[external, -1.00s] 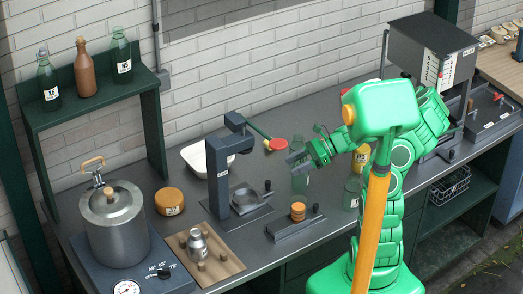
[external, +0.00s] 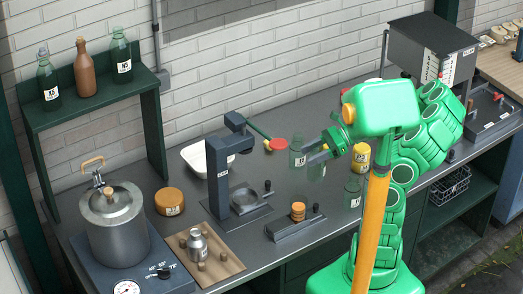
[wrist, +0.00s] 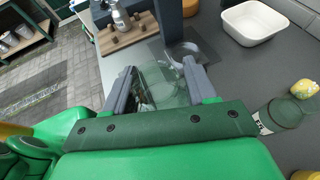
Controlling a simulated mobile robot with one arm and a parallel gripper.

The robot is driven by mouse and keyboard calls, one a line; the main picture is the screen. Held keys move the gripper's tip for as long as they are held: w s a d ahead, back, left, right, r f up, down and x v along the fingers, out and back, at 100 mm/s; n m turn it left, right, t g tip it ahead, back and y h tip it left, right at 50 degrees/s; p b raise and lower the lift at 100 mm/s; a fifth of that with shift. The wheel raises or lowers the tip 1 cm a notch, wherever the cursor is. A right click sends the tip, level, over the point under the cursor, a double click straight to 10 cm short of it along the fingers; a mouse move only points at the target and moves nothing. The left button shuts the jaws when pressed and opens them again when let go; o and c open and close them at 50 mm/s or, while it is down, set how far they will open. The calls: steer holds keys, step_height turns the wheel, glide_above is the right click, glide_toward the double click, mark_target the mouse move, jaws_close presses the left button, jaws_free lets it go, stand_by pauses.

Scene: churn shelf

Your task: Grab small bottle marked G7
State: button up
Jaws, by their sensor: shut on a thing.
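A small clear green glass bottle (external: 297,152) is held between the fingers of my gripper (external: 306,157), above the dark counter (external: 345,108). In the wrist view the bottle (wrist: 166,88) shows as clear glass between the two grey fingers of my gripper (wrist: 158,68). A pale label patch is on it in the external view, but I cannot read it, so I cannot confirm the mark G7. Another green glass bottle (external: 352,190) with a pale label stands on the counter near my arm; its mark is not readable.
A press-like stand (external: 219,180) and a white tub (external: 194,160) are left of my gripper. A red-ended lever (external: 278,144) is close to the held bottle. A metal pot (external: 113,225) stands far left. Three bottles stand on the green shelf (external: 95,95).

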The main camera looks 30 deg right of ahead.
steer(key=shift+s+r, duration=0.4)
steer(key=shift+s, duration=0.5)
steer(key=shift+s+r, duration=0.4)
steer(key=shift+s, duration=0.45)
steer(key=shift+s+r, duration=0.4)
steer(key=shift+s, duration=0.5)
